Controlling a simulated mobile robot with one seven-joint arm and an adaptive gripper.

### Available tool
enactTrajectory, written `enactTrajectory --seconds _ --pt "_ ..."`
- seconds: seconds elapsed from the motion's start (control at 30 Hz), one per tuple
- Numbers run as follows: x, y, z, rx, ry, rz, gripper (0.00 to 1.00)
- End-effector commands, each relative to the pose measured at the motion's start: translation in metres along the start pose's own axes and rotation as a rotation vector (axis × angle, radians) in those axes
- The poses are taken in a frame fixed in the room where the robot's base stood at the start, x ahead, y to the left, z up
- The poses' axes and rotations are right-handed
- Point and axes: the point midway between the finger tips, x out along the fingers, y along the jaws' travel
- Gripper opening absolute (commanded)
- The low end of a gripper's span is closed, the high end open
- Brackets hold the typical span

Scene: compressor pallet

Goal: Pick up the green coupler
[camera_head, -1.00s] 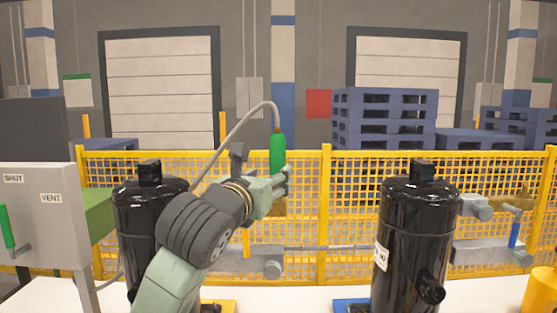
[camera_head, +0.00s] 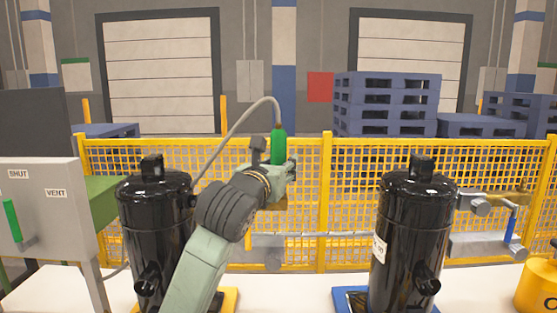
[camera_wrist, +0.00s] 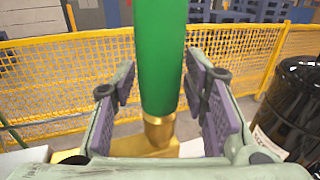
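The green coupler (camera_head: 279,147) stands upright at the end of a grey hose that arches over from the left. In the wrist view the coupler (camera_wrist: 161,55) fills the upper middle, with a brass end (camera_wrist: 159,130) pointing down to a brass part below. My gripper (camera_head: 288,172) is at the coupler's lower part in the head view. In the wrist view my gripper (camera_wrist: 163,95) is open, its purple pads on either side of the coupler, with narrow gaps showing. My gripper partly hides the coupler's lower end in the head view.
Two black compressor tanks (camera_head: 155,235) (camera_head: 412,235) stand left and right of my arm. A grey panel (camera_head: 45,205) with a green lever is at far left. Yellow mesh fencing (camera_head: 325,200) runs behind. A yellow container (camera_head: 538,288) stands at the right edge.

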Motion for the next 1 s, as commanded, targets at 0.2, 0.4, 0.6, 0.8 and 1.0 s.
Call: enactTrajectory --seconds 0.2,0.4,0.6,0.8,1.0 --pt "-0.0003 0.0000 0.0003 0.000 0.000 0.000 0.24" --pt "-0.0003 0.0000 0.0003 0.000 0.000 0.000 0.10" --pt "-0.0003 0.0000 0.0003 0.000 0.000 0.000 0.00" --pt "-0.0005 0.0000 0.0009 0.000 -0.002 0.000 0.00" --pt "-0.0004 0.0000 0.0024 0.001 -0.002 0.000 0.00"
